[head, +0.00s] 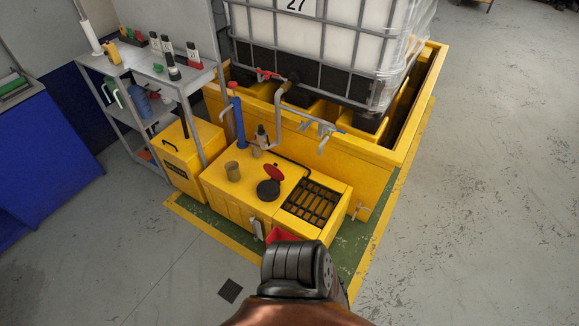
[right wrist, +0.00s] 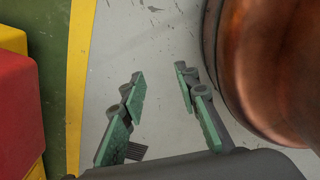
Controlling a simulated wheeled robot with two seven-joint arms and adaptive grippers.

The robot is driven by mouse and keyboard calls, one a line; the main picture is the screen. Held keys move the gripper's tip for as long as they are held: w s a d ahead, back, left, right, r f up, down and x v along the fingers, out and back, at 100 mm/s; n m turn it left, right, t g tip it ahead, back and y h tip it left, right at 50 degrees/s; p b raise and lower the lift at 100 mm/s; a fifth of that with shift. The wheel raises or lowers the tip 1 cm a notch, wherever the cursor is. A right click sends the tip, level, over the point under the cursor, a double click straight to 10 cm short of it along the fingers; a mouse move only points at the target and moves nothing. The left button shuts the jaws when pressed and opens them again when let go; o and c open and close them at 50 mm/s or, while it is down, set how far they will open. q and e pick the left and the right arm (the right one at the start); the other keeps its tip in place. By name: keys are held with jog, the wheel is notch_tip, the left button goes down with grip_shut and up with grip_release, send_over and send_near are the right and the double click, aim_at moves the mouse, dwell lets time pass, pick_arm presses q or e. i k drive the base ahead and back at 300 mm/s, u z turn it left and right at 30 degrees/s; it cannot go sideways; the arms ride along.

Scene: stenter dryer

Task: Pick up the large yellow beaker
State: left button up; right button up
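The larger of two dull yellow-brown beakers (head: 232,171) stands upright on the yellow cabinet top (head: 212,187) in the head view. A smaller beaker (head: 257,151) stands behind it to the right. My right gripper (right wrist: 160,76) shows in the right wrist view, its green-padded fingers apart with nothing between them. Bare grey floor lies beyond the fingers. No beaker shows in that view. In the head view a dark part of my arm is at the bottom centre, and no gripper fingers are visible. My left gripper is not in view.
Around the beakers are a black round lid (head: 268,190), a red funnel-like piece (head: 274,172), a dark bottle (head: 262,136), a blue post (head: 239,122) and a black grate (head: 311,204). A metal shelf (head: 146,62) stands left.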

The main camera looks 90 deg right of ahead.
aim_at(232, 168)
jog(key=z, duration=2.2)
